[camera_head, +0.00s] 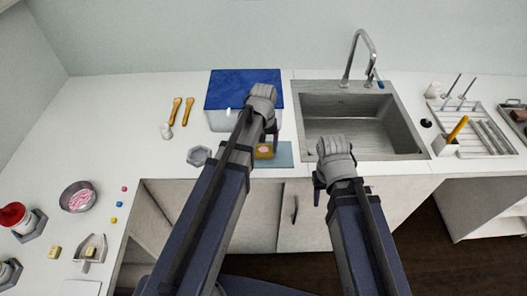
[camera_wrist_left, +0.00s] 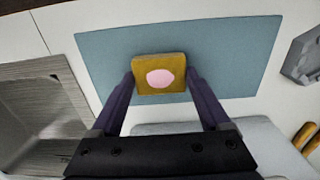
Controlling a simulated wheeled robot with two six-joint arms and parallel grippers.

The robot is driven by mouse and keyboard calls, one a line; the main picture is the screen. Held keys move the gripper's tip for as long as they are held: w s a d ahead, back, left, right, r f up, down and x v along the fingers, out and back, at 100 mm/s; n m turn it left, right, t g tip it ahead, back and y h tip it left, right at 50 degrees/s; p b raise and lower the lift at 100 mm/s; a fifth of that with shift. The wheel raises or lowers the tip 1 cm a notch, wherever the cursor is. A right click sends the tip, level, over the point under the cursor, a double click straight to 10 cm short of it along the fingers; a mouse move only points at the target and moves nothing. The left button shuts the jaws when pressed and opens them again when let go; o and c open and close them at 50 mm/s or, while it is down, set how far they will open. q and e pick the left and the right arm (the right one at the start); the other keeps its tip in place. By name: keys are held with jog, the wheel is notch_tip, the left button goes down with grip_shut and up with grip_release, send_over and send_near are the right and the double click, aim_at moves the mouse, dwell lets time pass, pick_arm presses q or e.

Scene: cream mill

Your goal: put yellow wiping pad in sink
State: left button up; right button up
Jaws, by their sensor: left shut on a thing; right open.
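The yellow wiping pad (camera_head: 264,151) has a pink round spot on top and lies at the blue-grey mat (camera_head: 284,154) on the counter. My left gripper (camera_head: 267,143) is shut on the pad; in the left wrist view the pad (camera_wrist_left: 159,74) sits between the two fingers (camera_wrist_left: 160,82) over the mat (camera_wrist_left: 105,62). Whether it touches the mat is unclear. The grey metal sink (camera_head: 350,120) is to the right of the mat and looks empty. My right gripper (camera_head: 321,186) is open and empty in front of the sink's lower left edge; its fingers are partly hidden.
A blue-lidded box (camera_head: 235,90) stands behind my left gripper. The tap (camera_head: 358,58) rises behind the sink. A drying rack (camera_head: 485,135) is to the right. A grey hexagonal piece (camera_head: 199,155) and wooden-coloured tools (camera_head: 175,109) lie left. A bowl (camera_head: 78,196) stands far left.

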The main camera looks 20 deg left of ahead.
pick_arm(q)
jog(key=shift+r, duration=0.1)
jog(key=shift+c, duration=0.2)
notch_tip(320, 180, up, 10)
jog(key=p, duration=1)
jog(key=b, duration=0.5)
send_over(263, 150)
notch_tip(263, 150, down, 5)
jog(key=shift+w, duration=0.1)
jog(key=shift+d+r, duration=0.15)
jog(key=shift+r, duration=0.05)
